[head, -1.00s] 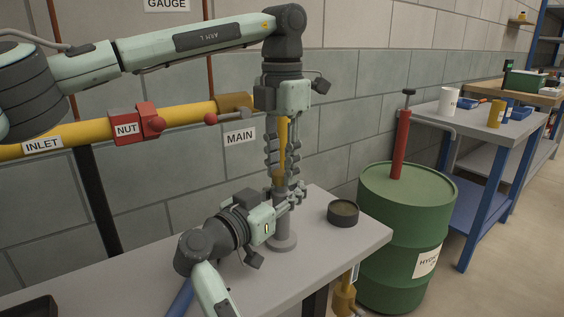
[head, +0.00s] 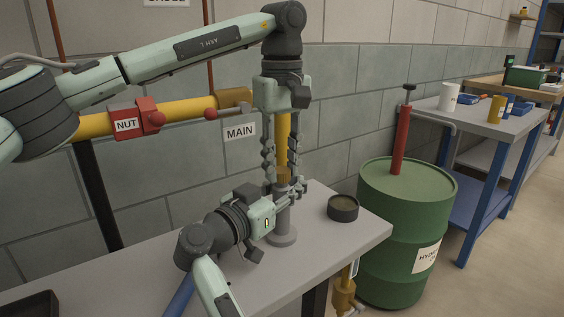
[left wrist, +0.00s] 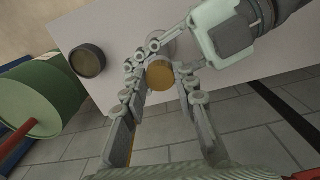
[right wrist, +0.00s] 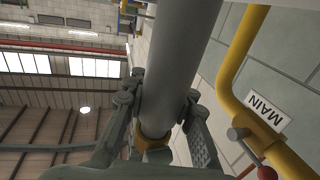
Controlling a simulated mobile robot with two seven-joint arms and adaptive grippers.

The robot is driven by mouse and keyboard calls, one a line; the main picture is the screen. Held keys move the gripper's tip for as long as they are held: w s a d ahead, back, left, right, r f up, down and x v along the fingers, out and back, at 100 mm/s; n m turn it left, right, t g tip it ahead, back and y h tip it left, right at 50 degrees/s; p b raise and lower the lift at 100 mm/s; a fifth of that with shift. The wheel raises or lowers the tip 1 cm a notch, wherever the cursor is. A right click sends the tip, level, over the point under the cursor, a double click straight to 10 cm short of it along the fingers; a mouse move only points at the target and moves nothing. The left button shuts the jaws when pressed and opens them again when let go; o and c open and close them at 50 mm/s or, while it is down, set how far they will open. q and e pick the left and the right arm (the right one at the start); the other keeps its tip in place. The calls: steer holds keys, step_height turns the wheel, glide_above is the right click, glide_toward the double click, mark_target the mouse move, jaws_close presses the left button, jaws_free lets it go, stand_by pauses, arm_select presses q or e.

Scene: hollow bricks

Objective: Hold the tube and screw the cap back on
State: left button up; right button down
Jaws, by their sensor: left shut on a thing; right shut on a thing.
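The grey tube (head: 282,224) stands upright on a round foot on the bench and shows large in the right wrist view (right wrist: 178,60). My right gripper (head: 292,192) comes in from the side and is shut around the tube. The brown-gold cap (left wrist: 160,76) is at the tube's upper end, and its edge also shows in the right wrist view (right wrist: 152,142). My left gripper (left wrist: 158,74) points straight down from above, its fingers shut on the cap's sides. The fingers partly hide the joint, so I cannot tell how far the cap is threaded.
A dark round dish (head: 343,207) sits on the grey bench (head: 345,245) right of the tube. A dark tray (head: 30,306) lies at the left corner. Yellow piping (head: 180,115) with a red nut block runs along the wall. A green drum (head: 400,230) stands beyond the bench's right end.

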arm_select(q)
steer(key=m, duration=1.2)
steer(key=shift+a, duration=0.1)
steer(key=m, duration=0.3)
steer(key=shift+m, duration=0.4)
steer(key=o, duration=0.9)
steer(key=shift+o, duration=0.2)
